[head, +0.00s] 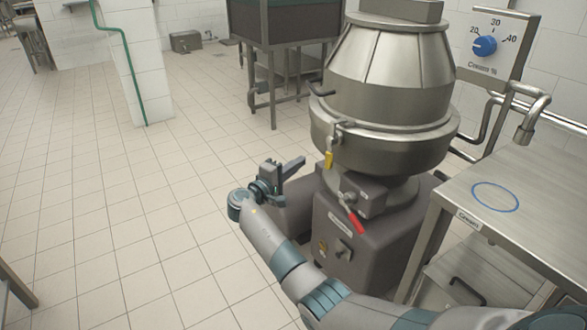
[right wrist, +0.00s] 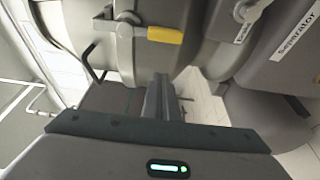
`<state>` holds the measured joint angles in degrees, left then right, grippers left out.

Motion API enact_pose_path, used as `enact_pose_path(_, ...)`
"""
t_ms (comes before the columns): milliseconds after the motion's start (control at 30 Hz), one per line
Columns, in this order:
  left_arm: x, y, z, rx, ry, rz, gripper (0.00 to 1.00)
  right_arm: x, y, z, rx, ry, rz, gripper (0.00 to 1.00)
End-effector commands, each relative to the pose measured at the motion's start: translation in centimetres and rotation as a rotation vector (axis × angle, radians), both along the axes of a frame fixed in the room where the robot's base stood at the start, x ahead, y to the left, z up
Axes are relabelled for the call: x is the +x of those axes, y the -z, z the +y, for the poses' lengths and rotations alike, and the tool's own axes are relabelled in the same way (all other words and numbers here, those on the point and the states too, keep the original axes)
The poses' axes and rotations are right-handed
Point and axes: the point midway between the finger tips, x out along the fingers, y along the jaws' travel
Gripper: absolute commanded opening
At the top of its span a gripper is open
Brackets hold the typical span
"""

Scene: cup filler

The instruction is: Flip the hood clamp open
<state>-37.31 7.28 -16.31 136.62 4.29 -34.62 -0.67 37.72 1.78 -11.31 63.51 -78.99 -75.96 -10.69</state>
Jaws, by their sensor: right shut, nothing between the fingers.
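The hood clamp (head: 330,157) has a yellow-tipped handle and sits on the front left rim of the steel hood (head: 385,65). In the head view its handle points down. In the right wrist view the yellow handle (right wrist: 165,35) lies near the top, with its grey pivot (right wrist: 125,29) to the left. My right gripper (head: 296,167) is shut and empty, left of the clamp and apart from it. In the right wrist view its fingers (right wrist: 163,90) show below the yellow handle, not touching it. My left gripper is not in view.
A red-handled lever (head: 355,221) sits on the machine's grey base (head: 345,243), below the clamp. A steel table (head: 535,195) with a blue ring stands at the right. A blue dial (head: 485,45) is at the upper right. The tiled floor at the left is clear.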

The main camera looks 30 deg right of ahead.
Motion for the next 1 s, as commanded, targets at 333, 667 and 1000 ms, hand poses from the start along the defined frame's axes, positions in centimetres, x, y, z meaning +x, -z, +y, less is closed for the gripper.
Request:
enact_pose_path(333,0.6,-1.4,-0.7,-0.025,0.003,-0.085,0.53,2.1,0.0,-4.7,-0.001,0.001,0.000,0.00)
enact_pose_path(667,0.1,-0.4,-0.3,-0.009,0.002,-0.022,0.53,0.8,0.0,-6.0,0.001,-0.001,0.000,0.00)
enact_pose_path(1000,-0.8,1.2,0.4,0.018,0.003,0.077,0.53,-1.3,0.0,-6.1,0.001,0.000,0.001,0.00)
